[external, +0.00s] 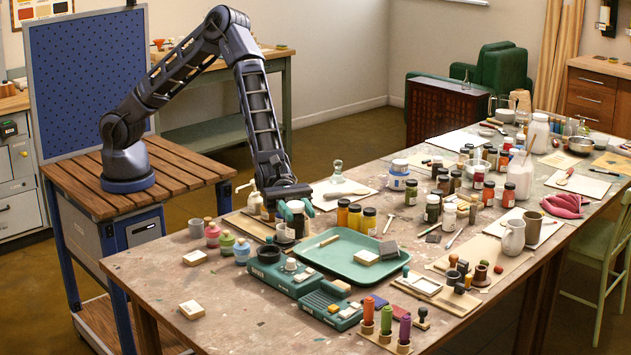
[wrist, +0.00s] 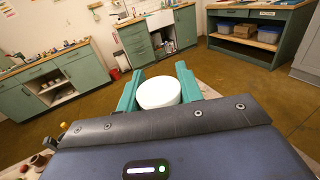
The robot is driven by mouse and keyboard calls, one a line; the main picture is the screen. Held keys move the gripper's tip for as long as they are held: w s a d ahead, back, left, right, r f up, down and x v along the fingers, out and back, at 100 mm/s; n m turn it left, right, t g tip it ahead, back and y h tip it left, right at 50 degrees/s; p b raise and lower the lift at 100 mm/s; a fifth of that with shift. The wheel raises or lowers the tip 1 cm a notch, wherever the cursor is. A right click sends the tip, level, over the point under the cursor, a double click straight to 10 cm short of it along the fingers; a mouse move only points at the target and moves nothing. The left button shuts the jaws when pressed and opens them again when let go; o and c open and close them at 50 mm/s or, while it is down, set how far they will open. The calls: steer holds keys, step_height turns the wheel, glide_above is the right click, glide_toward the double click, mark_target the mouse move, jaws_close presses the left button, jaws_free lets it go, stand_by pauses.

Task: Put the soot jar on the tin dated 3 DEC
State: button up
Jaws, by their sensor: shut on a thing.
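My gripper (external: 296,210) is over the near left part of the long table, beside the green tray. Its teal fingers are shut on a white-lidded jar (wrist: 158,93), whose round lid sits between both fingers in the wrist view. The jar's body is hidden in the wrist view and small in the external view, so its label cannot be read. I cannot tell how far it is above the table. No date is legible, so I cannot tell which thing is the tin dated 3 DEC.
The green tray (external: 352,272) holds a few small items. A teal device (external: 290,277) stands in front of it. Yellow and amber jars (external: 355,217) stand close right of my gripper. Small colored bottles (external: 226,243) are to the left. The near left corner is mostly clear.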

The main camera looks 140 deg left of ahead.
steer(key=s+a+r+n+y, duration=0.15)
steer(key=a+y, duration=0.25)
steer(key=a, duration=1.2)
steer(key=s+a+r+n+t+y, duration=0.1)
steer(key=s+a+n+y, duration=0.2)
steer(key=a, duration=1.3)
steer(key=s+a+r+n+y, duration=0.2)
steer(key=a+n+y, duration=0.15)
steer(key=a, duration=1.25)
step_height(320, 180, up, 5)
steer(key=n+g+y, duration=0.4)
steer(key=n+y, duration=0.1)
steer(key=y, duration=0.4)
glide_above(406, 162)
step_height(406, 162, down, 20)
steer(key=shift+s+a, duration=0.1)
steer(key=shift+f, duration=0.1)
steer(key=o, duration=1)
steer(key=shift+o, duration=0.2)
